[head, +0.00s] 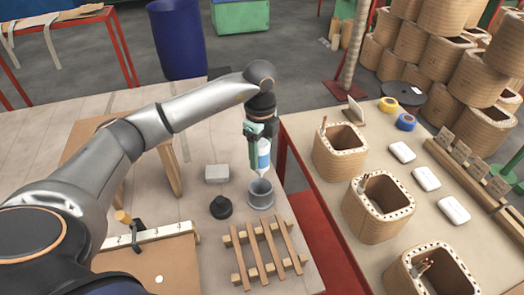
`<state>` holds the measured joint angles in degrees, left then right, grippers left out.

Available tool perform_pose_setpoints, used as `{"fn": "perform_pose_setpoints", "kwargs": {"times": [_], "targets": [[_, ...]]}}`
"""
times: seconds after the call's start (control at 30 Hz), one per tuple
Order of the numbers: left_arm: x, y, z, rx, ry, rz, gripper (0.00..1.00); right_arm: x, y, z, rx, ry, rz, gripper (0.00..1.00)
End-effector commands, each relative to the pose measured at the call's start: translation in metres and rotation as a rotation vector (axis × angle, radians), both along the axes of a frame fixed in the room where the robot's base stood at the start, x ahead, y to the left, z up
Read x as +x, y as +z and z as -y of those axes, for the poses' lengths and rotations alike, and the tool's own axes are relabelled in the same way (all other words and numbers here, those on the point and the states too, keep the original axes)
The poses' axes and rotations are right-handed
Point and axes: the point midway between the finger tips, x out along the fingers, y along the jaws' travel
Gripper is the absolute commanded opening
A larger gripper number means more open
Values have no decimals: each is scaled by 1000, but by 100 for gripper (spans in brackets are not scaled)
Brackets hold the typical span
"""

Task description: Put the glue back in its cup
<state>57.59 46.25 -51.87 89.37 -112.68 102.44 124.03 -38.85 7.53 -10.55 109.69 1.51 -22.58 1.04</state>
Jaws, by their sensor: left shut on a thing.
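My left gripper (257,140) is shut on the glue bottle (264,157), which has a white and blue body and a pale tip pointing down. The glue hangs upright above a grey cup (261,193) on the wooden table. The bottle's tip is at or just above the cup's mouth; I cannot tell if it has entered. The gripper hides the bottle's upper part. My right gripper is out of view.
A black round object (221,207) and a grey block (217,173) stand left of the cup. A wooden slatted rack (265,253) lies in front.

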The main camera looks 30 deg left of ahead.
Motion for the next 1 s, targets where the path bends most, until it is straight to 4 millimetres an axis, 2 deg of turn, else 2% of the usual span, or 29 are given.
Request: {"fn": "perform_pose_setpoints", "kwargs": {"times": [0.27, 1.0], "targets": [[0, -16, 0, 0, -2, 0, 0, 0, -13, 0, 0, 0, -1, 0], [0, -74, 0, 0, -4, -1, 0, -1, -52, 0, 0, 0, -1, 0]]}}
